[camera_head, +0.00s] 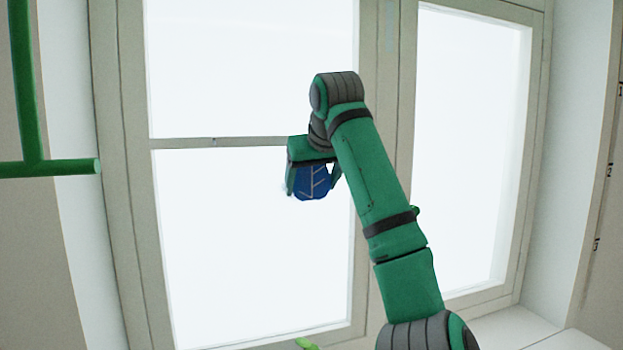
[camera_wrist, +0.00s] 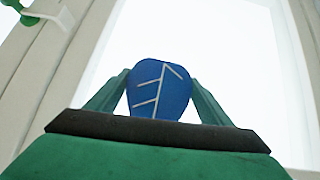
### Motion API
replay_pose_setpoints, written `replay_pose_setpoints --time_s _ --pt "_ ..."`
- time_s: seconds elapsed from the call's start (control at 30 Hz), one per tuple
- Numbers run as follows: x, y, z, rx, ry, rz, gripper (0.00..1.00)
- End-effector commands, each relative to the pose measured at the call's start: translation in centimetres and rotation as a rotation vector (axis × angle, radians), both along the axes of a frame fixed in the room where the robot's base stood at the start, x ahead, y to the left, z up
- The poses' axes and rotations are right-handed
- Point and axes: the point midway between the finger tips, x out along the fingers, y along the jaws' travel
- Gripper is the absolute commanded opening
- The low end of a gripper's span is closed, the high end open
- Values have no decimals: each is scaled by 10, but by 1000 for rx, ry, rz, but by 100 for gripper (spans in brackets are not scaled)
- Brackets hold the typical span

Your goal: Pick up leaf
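The leaf is a dark blue, rounded piece with pale branching veins (camera_head: 313,184). It is held up in the air in front of the window. My gripper (camera_head: 313,180) is shut on it, with one green finger against each side edge. In the wrist view the leaf (camera_wrist: 160,88) stands upright between the two fingers, its veined face toward the camera. Its lower end is hidden behind the dark edge of my gripper.
A bright window (camera_head: 250,70) with pale frames fills the background. A green pole with a side bar (camera_head: 50,168) stands at the left. A pale sill (camera_head: 510,328) is at lower right. A small green thing (camera_head: 306,344) shows at the bottom edge.

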Motion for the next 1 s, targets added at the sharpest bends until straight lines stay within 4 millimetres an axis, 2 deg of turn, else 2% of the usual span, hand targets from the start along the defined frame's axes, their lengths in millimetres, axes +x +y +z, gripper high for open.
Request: replay_pose_setpoints --time_s 0.37,0.67,0.87,1.0 --pt "0 2 1 0 -1 1 51" --pt "-1 2 17 1 -1 2 51" --pt "-17 -1 16 1 -2 4 51" --pt "-36 -6 15 0 -2 4 51"
